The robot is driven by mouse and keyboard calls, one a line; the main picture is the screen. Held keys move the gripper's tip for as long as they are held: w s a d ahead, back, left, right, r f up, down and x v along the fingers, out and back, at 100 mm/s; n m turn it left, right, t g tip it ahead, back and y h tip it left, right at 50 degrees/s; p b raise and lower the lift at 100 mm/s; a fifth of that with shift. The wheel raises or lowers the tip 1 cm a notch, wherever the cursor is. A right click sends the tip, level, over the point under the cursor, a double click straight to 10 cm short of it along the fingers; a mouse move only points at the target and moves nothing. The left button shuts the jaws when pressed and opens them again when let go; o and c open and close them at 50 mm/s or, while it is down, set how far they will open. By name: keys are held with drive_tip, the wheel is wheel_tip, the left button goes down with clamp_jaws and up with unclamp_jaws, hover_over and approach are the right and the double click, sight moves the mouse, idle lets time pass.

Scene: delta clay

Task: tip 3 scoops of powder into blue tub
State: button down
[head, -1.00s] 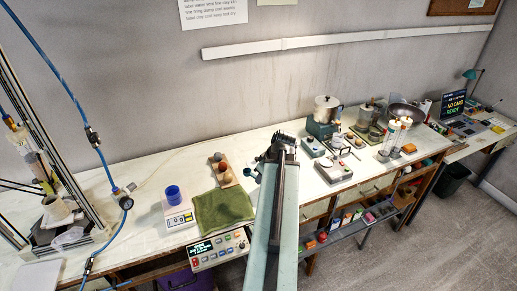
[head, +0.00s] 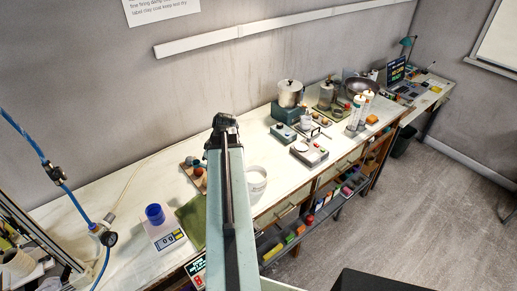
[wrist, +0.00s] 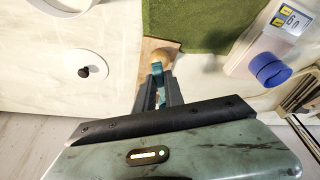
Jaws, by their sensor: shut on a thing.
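The blue tub (head: 154,214) stands upright on a small white scale (head: 165,240), whose display seems to read 0 g. In the wrist view the tub (wrist: 270,68) is at the right, apart from my gripper. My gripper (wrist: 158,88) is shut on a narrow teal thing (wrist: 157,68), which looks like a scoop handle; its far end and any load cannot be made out. In the head view my arm hides the held thing. An open white tub (head: 256,182) stands right of my arm; its rim shows at the wrist view's upper left.
A white lid with a black knob (wrist: 84,72) lies on the bench. A green cloth (wrist: 200,25) lies between my gripper and the scale. A wooden board with round lumps (head: 195,174) is behind it. Hotplates, pots and bottles (head: 362,108) crowd the right.

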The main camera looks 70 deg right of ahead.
drive_tip(key=s+d+r+n+g+p, duration=0.2)
drive_tip(key=s+d+r+g+p, duration=0.15)
drive_tip(key=s, duration=0.55)
drive_tip(key=s+d+r+n+g+p, duration=0.25)
drive_tip(key=s+d+r+g, duration=0.2)
drive_tip(key=s, duration=0.45)
drive_tip(key=shift+m, duration=0.45)
drive_tip(key=f+b, duration=0.5)
drive_tip(key=f, duration=0.1)
drive_tip(key=f+b, duration=0.6)
drive_tip(key=f, duration=0.1)
drive_tip(key=shift+w, duration=0.2)
drive_tip(key=shift+r, duration=0.1)
drive_tip(key=shift+r, duration=0.15)
wheel_tip(320, 180, up, 8)
drive_tip(key=p, duration=0.8)
drive_tip(key=shift+r, duration=0.2)
